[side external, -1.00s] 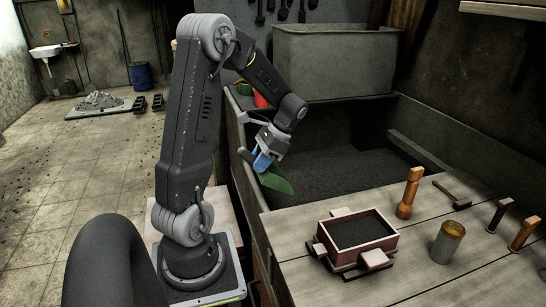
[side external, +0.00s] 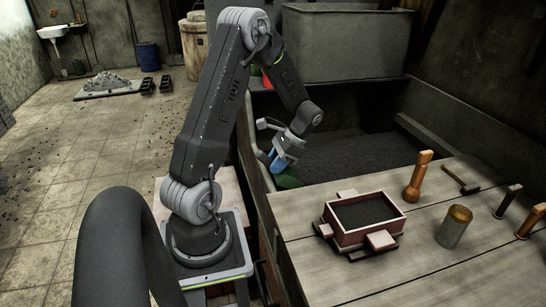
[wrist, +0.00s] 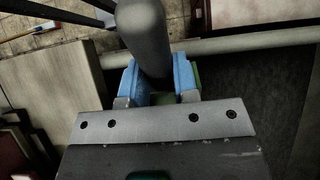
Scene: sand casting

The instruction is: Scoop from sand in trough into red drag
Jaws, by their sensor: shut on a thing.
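My gripper (side external: 279,166) has blue fingers and is shut on a green scoop (side external: 289,182) at the near left end of the trough. In the wrist view the blue fingers (wrist: 156,82) close around a thick grey handle, with a strip of the green scoop (wrist: 196,80) beside them. The scoop's bowl is mostly hidden, so its load cannot be told. Dark sand (side external: 345,155) fills the trough (side external: 262,178). The red drag (side external: 358,238), a rectangular frame, sits on the bench to the right of my gripper. Dark sand fills its inside.
The wooden bench (side external: 315,258) borders the trough's near side. A large grey bin (side external: 345,55) is behind the trough.

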